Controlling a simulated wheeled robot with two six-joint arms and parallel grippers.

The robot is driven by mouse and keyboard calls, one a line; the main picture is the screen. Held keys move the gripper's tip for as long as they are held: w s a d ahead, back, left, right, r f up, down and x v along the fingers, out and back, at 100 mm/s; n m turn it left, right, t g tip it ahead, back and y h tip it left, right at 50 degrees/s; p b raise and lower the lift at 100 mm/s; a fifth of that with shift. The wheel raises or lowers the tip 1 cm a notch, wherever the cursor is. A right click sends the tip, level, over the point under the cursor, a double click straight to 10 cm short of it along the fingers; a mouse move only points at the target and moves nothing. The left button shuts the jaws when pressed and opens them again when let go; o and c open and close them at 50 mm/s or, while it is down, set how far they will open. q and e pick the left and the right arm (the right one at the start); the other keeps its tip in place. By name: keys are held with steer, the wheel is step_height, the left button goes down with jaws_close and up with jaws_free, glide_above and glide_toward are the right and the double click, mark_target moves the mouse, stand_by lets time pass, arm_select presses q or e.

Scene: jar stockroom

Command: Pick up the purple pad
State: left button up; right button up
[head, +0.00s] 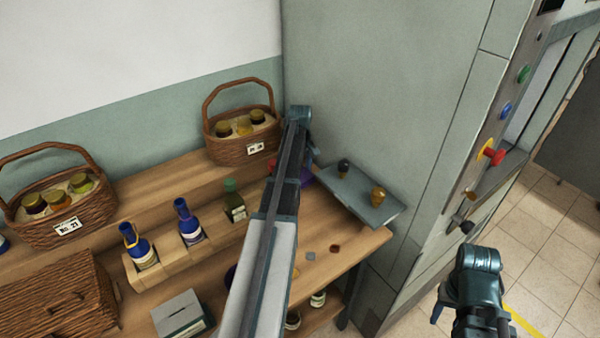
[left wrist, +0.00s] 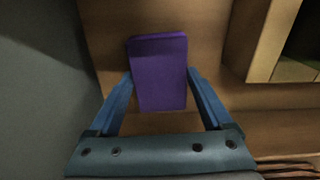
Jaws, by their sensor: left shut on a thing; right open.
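The purple pad (left wrist: 160,75) sits between the two blue fingers of my left gripper (left wrist: 162,95) in the left wrist view, and the jaws are shut on it. Wooden surface shows behind it. In the head view only a small purple part (head: 306,177) shows beside my left arm, which hides the rest. My right gripper (head: 470,305) is open and empty, off to the right above the tiled floor, away from the table.
A grey tray (head: 350,196) with two small knobbed items lies right of my left arm. Baskets of jars (head: 240,150) (head: 62,205), a wooden bottle rack (head: 165,265) and a grey box (head: 180,312) stand left. A grey wall panel with coloured knobs (head: 494,154) rises at right.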

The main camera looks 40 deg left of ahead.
arm_select(q)
step_height(320, 180, up, 10)
steer(key=p, duration=0.9)
steer(key=shift+f, duration=0.1)
steer(key=o, duration=0.7)
steer(key=shift+c, duration=0.2)
steer(key=c, duration=0.5)
steer(key=shift+c, duration=0.2)
steer(key=shift+p, duration=0.35)
